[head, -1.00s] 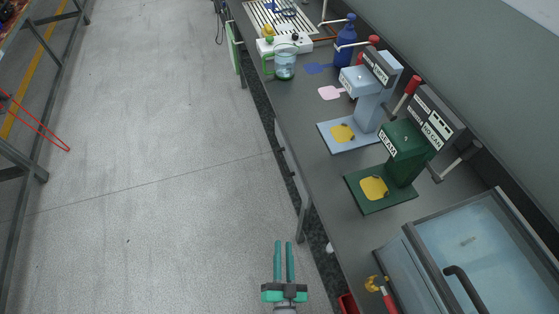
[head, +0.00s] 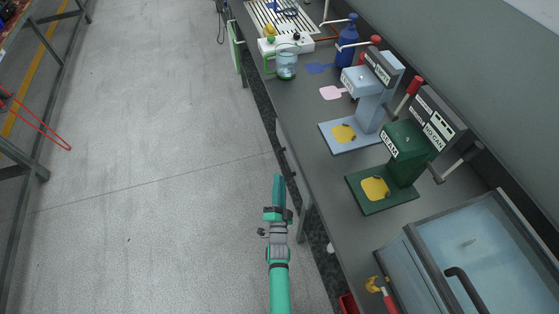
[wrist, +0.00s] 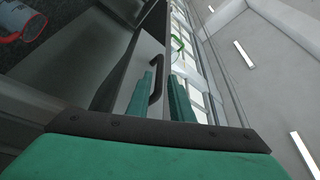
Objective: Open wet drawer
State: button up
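In the wrist view a grey drawer front (wrist: 142,62) with a dark bar handle (wrist: 158,70) shows just beyond my fingers. My gripper (wrist: 161,77) has its two green fingers apart, with the handle in line with the gap between them; I cannot tell how far ahead it is. In the head view my gripper (head: 279,177) is seen edge-on, low beside the left edge of the workbench (head: 311,163). The drawer front is mostly hidden under the bench top there. No wet label is legible.
Green (head: 408,155) and light-blue (head: 368,105) seamers stand on the bench. A glass-lidded box (head: 480,240) is at lower right. A red bin (head: 347,303) sits under the bench. Open floor (head: 150,150) lies to the left, with a rack (head: 20,165) beyond.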

aim_at(280, 160)
jog(key=x, duration=0.9)
jog(key=shift+w, duration=0.1)
jog(key=shift+c, duration=0.7)
grip_shut()
